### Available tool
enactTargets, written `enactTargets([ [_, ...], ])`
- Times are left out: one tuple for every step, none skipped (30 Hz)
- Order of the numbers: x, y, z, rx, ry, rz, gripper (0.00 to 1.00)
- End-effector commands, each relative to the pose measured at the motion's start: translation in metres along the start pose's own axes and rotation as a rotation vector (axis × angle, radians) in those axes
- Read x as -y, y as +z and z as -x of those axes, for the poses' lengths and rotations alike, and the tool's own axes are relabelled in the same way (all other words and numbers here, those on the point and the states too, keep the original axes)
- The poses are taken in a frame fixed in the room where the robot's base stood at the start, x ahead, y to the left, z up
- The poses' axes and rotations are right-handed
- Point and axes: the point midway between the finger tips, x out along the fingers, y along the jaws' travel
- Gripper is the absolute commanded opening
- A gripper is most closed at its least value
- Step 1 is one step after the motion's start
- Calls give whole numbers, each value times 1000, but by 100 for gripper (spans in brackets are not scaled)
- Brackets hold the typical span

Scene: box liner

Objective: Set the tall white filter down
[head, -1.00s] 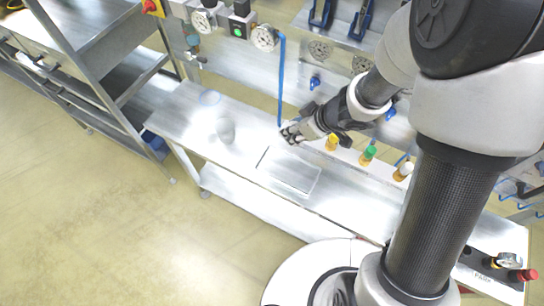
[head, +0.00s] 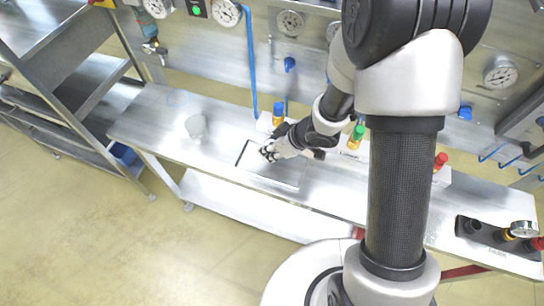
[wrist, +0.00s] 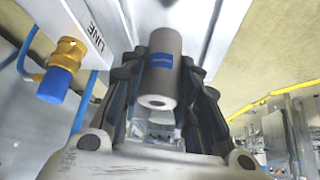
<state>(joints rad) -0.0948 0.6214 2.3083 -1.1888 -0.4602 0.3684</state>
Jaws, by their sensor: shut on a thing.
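In the head view my gripper is over the back part of a rectangular framed plate (head: 284,180) on the steel bench. The filter is mostly hidden there by the fingers. I cannot tell whether it touches the plate.
A translucent cup (head: 196,126) stands left on the bench (head: 150,120). Behind my gripper is a white block with a blue-capped brass fitting (head: 278,112); a green-capped one (head: 356,137) is to the right. Gauges line the back panel. The bench's left part is mostly clear.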

Motion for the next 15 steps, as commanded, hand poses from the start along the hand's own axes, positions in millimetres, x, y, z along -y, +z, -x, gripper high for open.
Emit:
enactTargets([
  [0, 6, -8, 1, -1, -2, 10],
  [0, 8, -12, 2, -1, -3, 10],
  [0, 12, -18, 2, -2, -2, 10],
  [0, 15, -22, 1, -2, -2, 10],
  [0, 17, -26, 1, -2, -3, 10],
  [0, 20, -31, 1, -2, -2, 10],
  [0, 21, -33, 1, -2, -2, 10],
  [0, 22, -34, 0, -1, -2, 10],
  [0, 21, -33, 0, 0, -2, 10],
  [0, 21, -33, -1, 0, -2, 10],
  [0, 20, -32, -1, 0, -2, 10],
  [0, 20, -32, -1, 0, -1, 10],
  [0, 20, -32, -1, 0, -1, 10],
  [0, 20, -31, 0, 0, -1, 10],
  [0, 20, -32, 0, 0, -1, 10],
])
